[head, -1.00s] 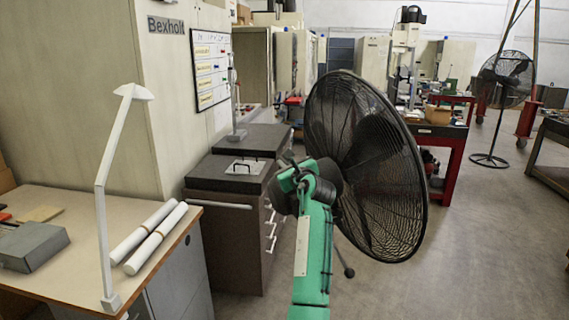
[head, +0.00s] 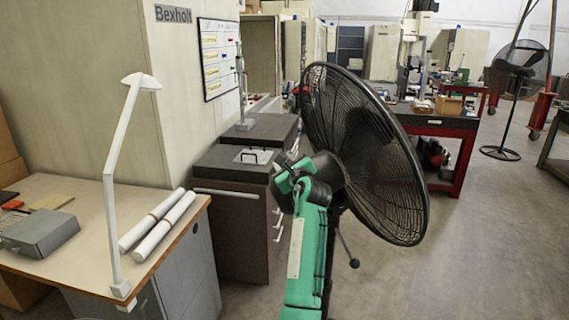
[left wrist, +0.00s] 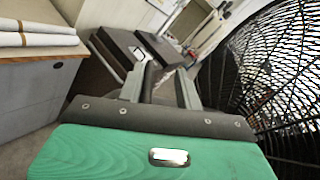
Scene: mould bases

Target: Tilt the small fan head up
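The near fan (head: 362,140) stands in the middle of the head view. Its round black wire cage leans back with its top to the left, so its face points right and somewhat up. The black motor housing (head: 328,174) sits behind the cage. My green left arm rises from below in front of the housing, and the left gripper is largely hidden there. In the left wrist view, the left gripper's (left wrist: 160,85) two grey fingers stand apart, with the cage (left wrist: 275,80) close on the right. I cannot tell whether they touch the fan. My right gripper is out of view.
A workbench (head: 75,270) with a white lamp (head: 112,190) and rolled papers (head: 160,224) is at left. Dark granite-topped cabinets (head: 232,210) stand behind the fan. A red bench (head: 462,140) and another fan (head: 515,72) are farther back.

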